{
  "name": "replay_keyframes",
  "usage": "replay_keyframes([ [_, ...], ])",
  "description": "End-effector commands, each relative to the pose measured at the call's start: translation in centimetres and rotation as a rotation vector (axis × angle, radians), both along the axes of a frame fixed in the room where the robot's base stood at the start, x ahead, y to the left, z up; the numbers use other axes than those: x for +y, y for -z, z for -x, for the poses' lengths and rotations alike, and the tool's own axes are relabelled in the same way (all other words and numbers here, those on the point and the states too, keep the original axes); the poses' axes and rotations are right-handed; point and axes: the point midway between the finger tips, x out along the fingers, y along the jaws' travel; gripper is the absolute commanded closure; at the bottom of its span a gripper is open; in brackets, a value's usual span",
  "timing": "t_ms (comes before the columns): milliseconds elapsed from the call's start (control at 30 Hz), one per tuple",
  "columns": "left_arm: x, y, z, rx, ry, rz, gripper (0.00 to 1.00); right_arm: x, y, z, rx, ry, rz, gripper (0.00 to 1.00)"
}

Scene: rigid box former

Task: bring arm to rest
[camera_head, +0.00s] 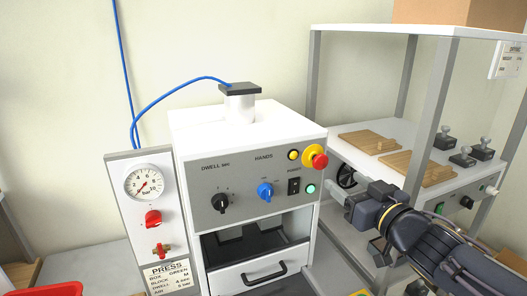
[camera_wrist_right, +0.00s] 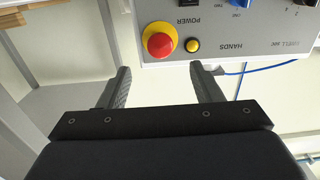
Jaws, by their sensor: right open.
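My right gripper (camera_head: 350,195) reaches in from the right in the head view, beside the right side of the grey-white press (camera_head: 247,134). In the right wrist view its two fingers (camera_wrist_right: 160,70) stand apart with nothing between them. The press panel lies beyond the fingertips there, with the red emergency knob (camera_wrist_right: 159,43) on its yellow collar and a small yellow button (camera_wrist_right: 193,45). I cannot tell the exact gap to the panel; no contact shows. My left gripper is not in view.
A shelf frame (camera_head: 440,100) with wooden pieces (camera_head: 367,138) on its deck stands right of the press, close to my right arm. A gauge panel (camera_head: 148,205) stands left of the press. A blue hose (camera_head: 160,98) runs from the press top. A red container (camera_head: 48,289) sits bottom left.

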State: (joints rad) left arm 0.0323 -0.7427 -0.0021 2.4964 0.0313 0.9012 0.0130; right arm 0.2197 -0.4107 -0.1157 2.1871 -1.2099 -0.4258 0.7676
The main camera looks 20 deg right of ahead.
Motion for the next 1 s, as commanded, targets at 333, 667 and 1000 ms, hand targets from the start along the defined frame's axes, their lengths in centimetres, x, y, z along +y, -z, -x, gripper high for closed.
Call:
replay_keyframes([
  [333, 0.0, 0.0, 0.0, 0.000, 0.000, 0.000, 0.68, -1.3, 5.7, 3.5, 0.257, 0.226, -0.116, 0.41],
  [667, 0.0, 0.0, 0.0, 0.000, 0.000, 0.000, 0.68, 9.0, 18.4, 15.4, 0.949, 0.041, -0.304, 0.41],
  [1000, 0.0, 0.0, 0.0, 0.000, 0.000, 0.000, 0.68, 12.6, 19.8, 19.0, 1.092, -0.100, -0.333, 0.41],
])
